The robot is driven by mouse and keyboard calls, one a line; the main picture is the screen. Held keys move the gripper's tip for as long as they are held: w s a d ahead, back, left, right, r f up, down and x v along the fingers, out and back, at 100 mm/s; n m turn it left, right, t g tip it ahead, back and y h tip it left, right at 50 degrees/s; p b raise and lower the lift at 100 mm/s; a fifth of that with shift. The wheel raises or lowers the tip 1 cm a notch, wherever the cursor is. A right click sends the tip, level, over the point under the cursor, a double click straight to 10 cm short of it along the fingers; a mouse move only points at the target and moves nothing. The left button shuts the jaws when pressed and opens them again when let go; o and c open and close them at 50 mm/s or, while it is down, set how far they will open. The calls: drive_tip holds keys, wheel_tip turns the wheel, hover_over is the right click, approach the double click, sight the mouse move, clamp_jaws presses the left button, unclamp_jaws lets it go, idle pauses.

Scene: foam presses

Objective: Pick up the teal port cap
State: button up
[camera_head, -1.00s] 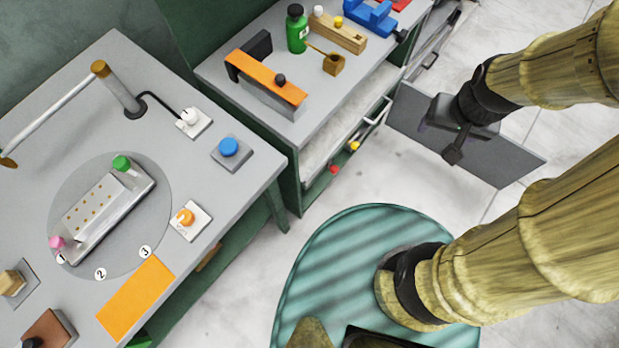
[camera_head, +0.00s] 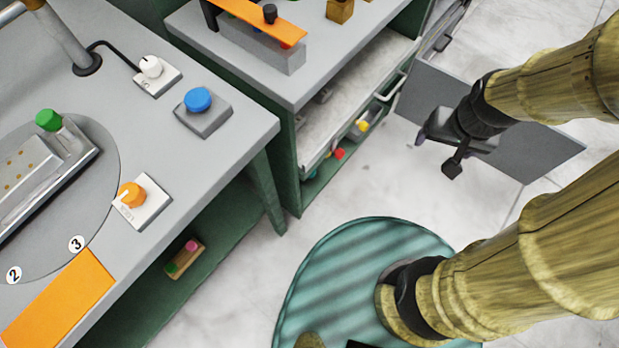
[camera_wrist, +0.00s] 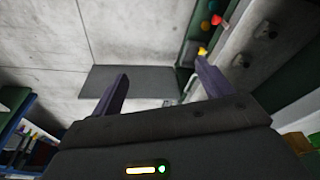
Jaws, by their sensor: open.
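A green cap (camera_head: 49,120) stands at the end of the metal mould (camera_head: 50,180) on the round plate at left. A small block (camera_head: 185,258) on the shelf under the left bench carries a pink cap (camera_head: 191,246) and a green cap (camera_head: 172,268). My gripper (camera_head: 437,152) is open and empty over the floor, right of the cabinet. In the wrist view its two fingers (camera_wrist: 161,70) stand wide apart with a grey panel beyond them.
The open cabinet (camera_head: 285,90) holds a red piece (camera_head: 339,153) and a yellow piece (camera_head: 362,125) low inside. A grey panel (camera_head: 535,150) lies behind my gripper. The left bench (camera_head: 225,150) carries a blue button (camera_head: 198,99) and an orange knob (camera_head: 132,194). Bare floor lies between.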

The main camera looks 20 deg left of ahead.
drive_tip(key=s+b+x, duration=0.2)
drive_tip(key=b+x, duration=1)
drive_tip(key=x, duration=0.2)
drive_tip(key=s+f+b+x, duration=0.1)
drive_tip(key=s+b+x, duration=0.1)
drive_tip(key=b+x, duration=1.15)
drive_tip(key=w+a+f+n+t+y+b, duration=0.1)
drive_tip(key=w+a+f+n+b, duration=0.15)
drive_tip(key=w+f, duration=0.45)
drive_tip(key=w+a+f+n+t+y+b, duration=0.1)
drive_tip(key=w+a+f+n+t+b, duration=0.2)
drive_tip(key=f, duration=0.7)
drive_tip(key=w+a+f+n+y+p, duration=0.1)
drive_tip(key=w+a+f+n+y, duration=0.25)
drive_tip(key=a+f, duration=0.85)
drive_tip(key=s+a+f+m+t+y, duration=0.1)
drive_tip(key=s+a+f+t+y, duration=0.2)
drive_tip(key=s+f, duration=0.5)
wheel_tip(320, 180, down, 3)
drive_tip(key=shift+a+r+t, duration=0.1)
drive_tip(key=shift+a+t, duration=0.4)
drive_tip(key=shift+a, duration=0.5)
